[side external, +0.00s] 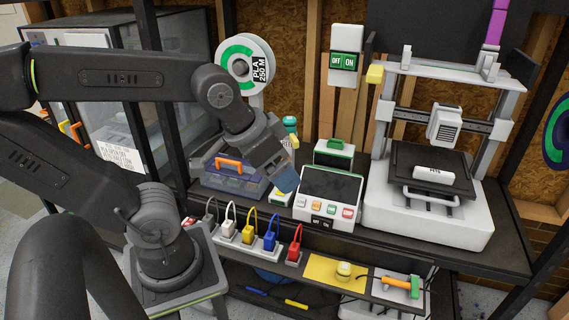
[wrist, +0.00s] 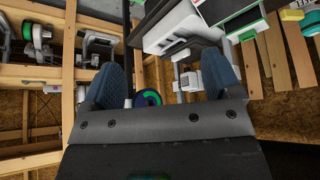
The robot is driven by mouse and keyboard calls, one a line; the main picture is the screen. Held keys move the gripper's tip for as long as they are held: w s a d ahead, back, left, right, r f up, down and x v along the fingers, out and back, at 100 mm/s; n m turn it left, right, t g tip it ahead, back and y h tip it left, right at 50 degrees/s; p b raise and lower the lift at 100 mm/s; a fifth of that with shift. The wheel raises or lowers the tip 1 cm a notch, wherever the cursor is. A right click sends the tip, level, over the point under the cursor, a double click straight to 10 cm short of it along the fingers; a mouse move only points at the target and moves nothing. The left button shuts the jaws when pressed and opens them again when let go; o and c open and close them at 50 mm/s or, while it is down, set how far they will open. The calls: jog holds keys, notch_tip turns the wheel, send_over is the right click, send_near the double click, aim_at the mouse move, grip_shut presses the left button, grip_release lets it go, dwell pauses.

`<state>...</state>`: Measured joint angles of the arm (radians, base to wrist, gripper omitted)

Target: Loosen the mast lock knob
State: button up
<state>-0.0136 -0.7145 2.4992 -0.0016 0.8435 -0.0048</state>
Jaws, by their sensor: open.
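No part in view is labelled as the mast lock knob. A yellow block (side external: 375,74) sits beside the left upright of the white printer's mast (side external: 388,110). I cannot tell whether either is the lock knob. My gripper (side external: 286,170) is left of the printer, above the bench near the control box, and apart from both yellow parts. In the wrist view my gripper (wrist: 163,82) shows two blue fingers spread wide with nothing held between them.
A control box (side external: 328,192) with coloured buttons stands between my gripper and the printer (side external: 430,212). A blue organizer case (side external: 232,178) lies to the left. Several coloured plugs (side external: 270,238) line the front ledge. An orange-handled tool (side external: 402,284) lies at right. A filament spool (side external: 240,62) hangs behind.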

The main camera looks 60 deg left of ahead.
jog(key=w+a+f+n, duration=0.1)
jog(key=w+a, duration=0.1)
jog(key=w, duration=0.2)
jog(key=w+a+f+n+t, duration=0.1)
jog(key=w+a+f, duration=0.1)
jog(key=w, duration=0.2)
jog(key=w+a+f+t+y, duration=0.1)
jog(key=w+f, duration=0.1)
jog(key=w, duration=0.2)
jog(key=shift+a+f+n, duration=0.1)
jog(key=shift+a+n, duration=0.3)
jog(key=c, duration=0.5)
jog(key=shift+o, duration=0.2)
jog(key=w+a+f+n+t+y, duration=0.2)
jog(key=w+a+f+y, duration=0.1)
jog(key=a+f, duration=0.35)
jog(key=w+a+f+n+t+y, duration=0.2)
jog(key=w+a+f+n, duration=0.1)
jog(key=a+f, duration=0.35)
jog(key=s+a+f+n+t+y, duration=0.1)
jog(key=s+a+f+n+y, duration=0.2)
jog(key=s+a+f+y, duration=0.5)
jog(key=w+a+h, duration=0.1)
jog(key=w+a, duration=0.7)
jog(key=shift+a, duration=0.25)
jog(key=shift+w, duration=0.1)
